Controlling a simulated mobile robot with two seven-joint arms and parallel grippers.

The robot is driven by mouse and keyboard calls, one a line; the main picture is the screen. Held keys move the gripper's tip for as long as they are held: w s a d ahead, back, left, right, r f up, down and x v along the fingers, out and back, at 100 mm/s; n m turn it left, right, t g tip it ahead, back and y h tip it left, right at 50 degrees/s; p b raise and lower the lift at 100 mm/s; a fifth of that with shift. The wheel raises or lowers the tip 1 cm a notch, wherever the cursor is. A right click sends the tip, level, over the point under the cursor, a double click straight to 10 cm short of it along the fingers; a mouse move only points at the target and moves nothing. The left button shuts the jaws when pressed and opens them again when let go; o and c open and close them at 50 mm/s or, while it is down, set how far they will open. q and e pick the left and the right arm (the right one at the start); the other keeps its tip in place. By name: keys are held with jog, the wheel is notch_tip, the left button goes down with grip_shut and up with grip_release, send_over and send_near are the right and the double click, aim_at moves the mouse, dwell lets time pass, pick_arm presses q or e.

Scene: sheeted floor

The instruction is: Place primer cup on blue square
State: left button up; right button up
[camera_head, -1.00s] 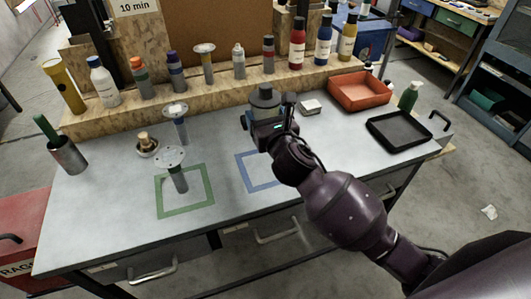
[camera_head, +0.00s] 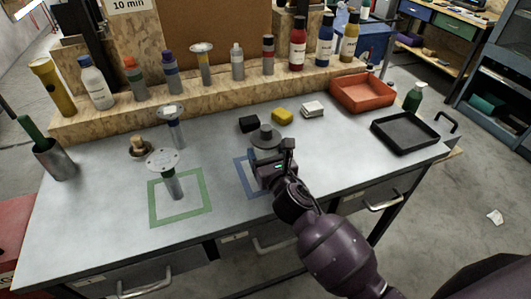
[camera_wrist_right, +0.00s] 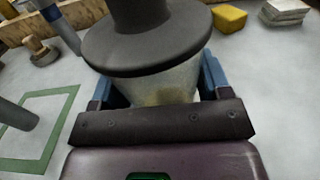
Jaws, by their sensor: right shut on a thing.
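The primer cup (camera_head: 266,138), a pale cup with a dark grey stepped lid, is upright in my right gripper (camera_head: 268,160). The cup also fills the upper middle of the right wrist view (camera_wrist_right: 150,45), with a blue-sided finger (camera_wrist_right: 213,76) on its right and another on its left. My right gripper is shut on it. The cup is over the blue square (camera_head: 241,178), a taped outline on the grey bench; gripper and cup hide much of that outline. I cannot tell whether the cup's base touches the bench. My left gripper is not in view.
A green square (camera_head: 152,205) with a disc-topped stand (camera_head: 163,160) lies left. Behind the cup are a black block (camera_head: 249,124), a yellow sponge (camera_head: 282,116) and a white stack (camera_head: 313,109). An orange tray (camera_head: 362,105) and black tray (camera_head: 405,148) are right. Bottles line the back shelf.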

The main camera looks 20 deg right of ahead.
jog(key=o, duration=0.9)
jog(key=shift+f, duration=0.1)
jog(key=shift+r, duration=0.3)
jog(key=shift+s+f, duration=0.15)
jog(key=shift+s, duration=0.25)
jog(key=s, duration=1.1)
jog(key=shift+s+d, duration=0.15)
jog(key=shift+d, duration=0.05)
